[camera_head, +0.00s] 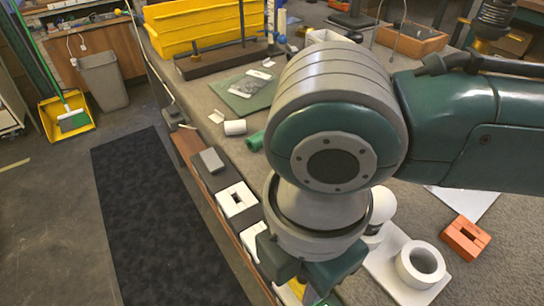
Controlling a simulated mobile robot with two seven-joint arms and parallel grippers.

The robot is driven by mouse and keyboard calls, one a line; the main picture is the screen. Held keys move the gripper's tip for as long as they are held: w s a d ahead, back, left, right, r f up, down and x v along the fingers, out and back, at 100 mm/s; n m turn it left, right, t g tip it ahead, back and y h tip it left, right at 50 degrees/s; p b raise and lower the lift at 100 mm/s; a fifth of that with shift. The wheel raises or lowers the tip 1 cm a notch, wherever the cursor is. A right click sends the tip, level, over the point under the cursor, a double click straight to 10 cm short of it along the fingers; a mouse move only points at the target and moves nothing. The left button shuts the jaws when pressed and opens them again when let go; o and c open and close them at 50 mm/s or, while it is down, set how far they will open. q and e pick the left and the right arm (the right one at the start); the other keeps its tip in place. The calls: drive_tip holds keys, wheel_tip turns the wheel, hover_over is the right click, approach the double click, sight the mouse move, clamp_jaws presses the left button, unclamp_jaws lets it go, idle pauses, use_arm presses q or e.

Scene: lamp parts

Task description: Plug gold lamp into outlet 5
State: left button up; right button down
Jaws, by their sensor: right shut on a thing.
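My right gripper (312,285) points down at the bottom middle, over the table's front edge. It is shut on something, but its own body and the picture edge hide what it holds. White blocks with a dark opening sit along the table edge; one white block (226,205) shows left of my arm, and another (247,240) is closer to the gripper. I cannot read any outlet number. A small gold part (481,45) shows under a dark ribbed piece at the top right; I cannot tell whether it is the gold lamp. My left gripper is out of view.
A grey block (211,160), a white cylinder (235,127) and a green mat (247,93) lie left of my arm. A yellow bin (190,25) stands behind. A white ring (420,266) and an orange block (465,238) lie right. My right arm hides the middle of the table.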

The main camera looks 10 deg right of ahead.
drive_tip(key=shift+d+f, duration=0.1)
drive_tip(key=shift+f, duration=0.15)
idle(0.4)
drive_tip(key=shift+c, duration=2.1)
unclamp_jaws()
drive_tip(key=shift+r, duration=0.1)
